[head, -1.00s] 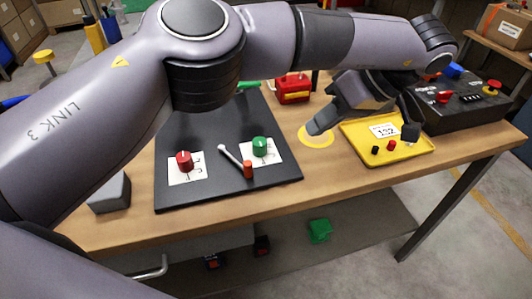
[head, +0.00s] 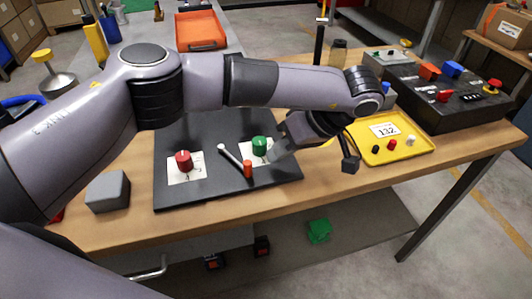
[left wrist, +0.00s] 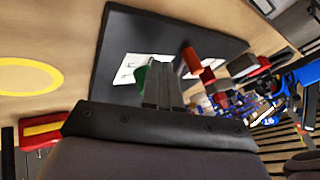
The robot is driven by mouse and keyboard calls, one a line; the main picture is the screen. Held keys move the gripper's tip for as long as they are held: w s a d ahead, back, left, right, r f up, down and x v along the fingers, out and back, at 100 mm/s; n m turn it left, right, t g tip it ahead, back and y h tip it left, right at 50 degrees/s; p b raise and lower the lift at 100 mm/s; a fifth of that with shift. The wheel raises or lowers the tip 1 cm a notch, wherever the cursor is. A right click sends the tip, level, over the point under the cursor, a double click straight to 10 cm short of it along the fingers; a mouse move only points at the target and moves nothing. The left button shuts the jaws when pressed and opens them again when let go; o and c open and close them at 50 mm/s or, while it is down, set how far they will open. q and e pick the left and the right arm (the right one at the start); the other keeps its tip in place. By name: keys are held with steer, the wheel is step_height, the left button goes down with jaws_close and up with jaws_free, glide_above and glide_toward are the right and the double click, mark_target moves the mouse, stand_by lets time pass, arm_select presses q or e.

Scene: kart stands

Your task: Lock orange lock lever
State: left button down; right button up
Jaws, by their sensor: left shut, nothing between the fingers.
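The lock lever is a pale rod with an orange handle (head: 248,169); it lies slanted on the black panel (head: 215,190), its handle end toward the front edge. The handle also seems to show in the left wrist view (left wrist: 191,60), just right of my fingertips. My left gripper (head: 277,152) is shut and empty, just right of the green knob (head: 259,145) and apart from the lever handle. In the left wrist view its fingers (left wrist: 163,85) partly cover the green knob (left wrist: 142,76). My right gripper is not in view.
A red knob (head: 184,161) stands on the panel's left. A yellow tray (head: 376,155) with small parts and a black control box (head: 440,100) are on the right. A grey block (head: 107,191) lies at the left. Bare wood lies along the table's front edge.

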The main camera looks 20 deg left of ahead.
arm_select(q)
steer(key=shift+s+a+p, duration=0.4)
steer(key=shift+s+a, duration=0.65)
